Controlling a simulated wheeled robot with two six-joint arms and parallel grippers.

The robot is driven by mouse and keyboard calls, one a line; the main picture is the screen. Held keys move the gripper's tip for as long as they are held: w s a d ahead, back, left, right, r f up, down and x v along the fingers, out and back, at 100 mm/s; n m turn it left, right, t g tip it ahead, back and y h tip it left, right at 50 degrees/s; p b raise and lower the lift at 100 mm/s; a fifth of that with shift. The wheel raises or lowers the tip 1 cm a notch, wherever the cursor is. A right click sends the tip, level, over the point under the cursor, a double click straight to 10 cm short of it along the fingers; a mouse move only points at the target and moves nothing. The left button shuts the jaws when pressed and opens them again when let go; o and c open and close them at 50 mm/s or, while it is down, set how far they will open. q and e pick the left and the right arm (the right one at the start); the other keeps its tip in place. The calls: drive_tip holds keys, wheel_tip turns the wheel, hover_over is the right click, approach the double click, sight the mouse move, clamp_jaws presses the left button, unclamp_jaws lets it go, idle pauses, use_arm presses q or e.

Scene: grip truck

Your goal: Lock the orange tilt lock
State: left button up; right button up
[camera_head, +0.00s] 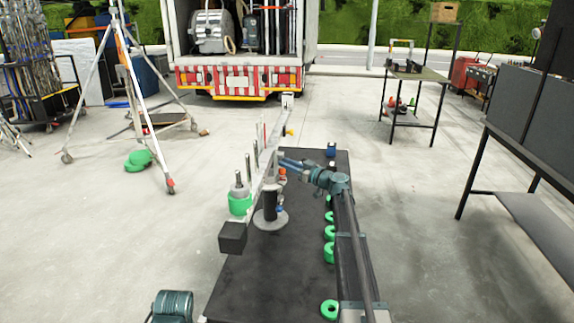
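The orange tilt lock (283,172) is a small orange knob by the pivot of a long pale beam, above a dark post on a round grey base (270,219). My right gripper (281,160) reaches in from the right, its tip close beside and just above the orange piece. Touching or apart is too small to tell, as is whether the fingers are open. My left gripper is out of view; only a teal arm part of mine shows at the bottom left.
The beam carries a black block (232,237) at its near end. Green rings (329,252) lie along the dark platform's (262,282) right side, and a green weight (240,201) sits left of the post. A tripod (133,90) stands left, a table (420,75) right.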

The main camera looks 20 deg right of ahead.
drive_tip(key=shift+w+a, duration=0.1)
drive_tip(key=shift+w, duration=0.1)
clamp_jaws()
idle(1.4)
